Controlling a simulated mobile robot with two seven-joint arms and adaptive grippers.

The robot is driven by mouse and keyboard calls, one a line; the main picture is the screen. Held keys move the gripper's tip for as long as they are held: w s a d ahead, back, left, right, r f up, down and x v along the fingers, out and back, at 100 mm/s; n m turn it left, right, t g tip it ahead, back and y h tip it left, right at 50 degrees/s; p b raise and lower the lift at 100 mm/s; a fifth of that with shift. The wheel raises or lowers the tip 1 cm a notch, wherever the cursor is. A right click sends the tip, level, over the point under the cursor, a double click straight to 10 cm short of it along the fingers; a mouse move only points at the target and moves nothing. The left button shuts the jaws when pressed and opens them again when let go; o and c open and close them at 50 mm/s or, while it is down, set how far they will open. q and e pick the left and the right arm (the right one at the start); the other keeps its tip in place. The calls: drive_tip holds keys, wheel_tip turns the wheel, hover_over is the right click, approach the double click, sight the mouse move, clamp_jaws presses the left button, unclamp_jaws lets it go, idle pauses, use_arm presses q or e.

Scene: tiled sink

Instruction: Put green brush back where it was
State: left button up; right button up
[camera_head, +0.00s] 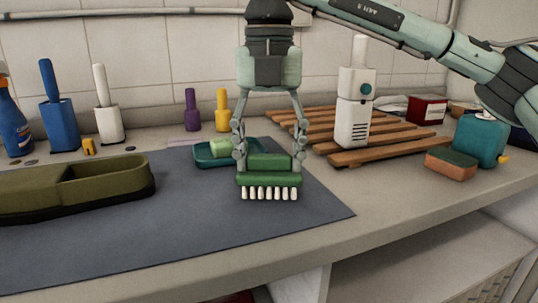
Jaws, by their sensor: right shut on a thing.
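The green brush (268,179) has a green block body with a row of pale bristles pointing down. My right gripper (269,165) comes down from above and is shut on the brush, with a finger at each end of it. The brush is over the dark grey mat (190,232); I cannot tell whether its bristles touch the mat. A teal tray (206,160) with a light green piece (220,147) in it lies just behind and left of the brush, partly hidden by the gripper. My left gripper is not in view.
An olive divided tray (105,180) lies on the mat's left. Blue (60,125) and white (108,124) brush holders stand behind it. A wooden slatted rack (400,148) bears a white dispenser (353,120). A sponge (451,164) and teal container (480,140) stand right. The mat's front is clear.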

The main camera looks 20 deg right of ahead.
drive_tip(key=shift+f, duration=0.25)
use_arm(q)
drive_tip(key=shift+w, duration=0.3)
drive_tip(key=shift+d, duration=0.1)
use_arm(e)
drive_tip(key=shift+f, duration=0.1)
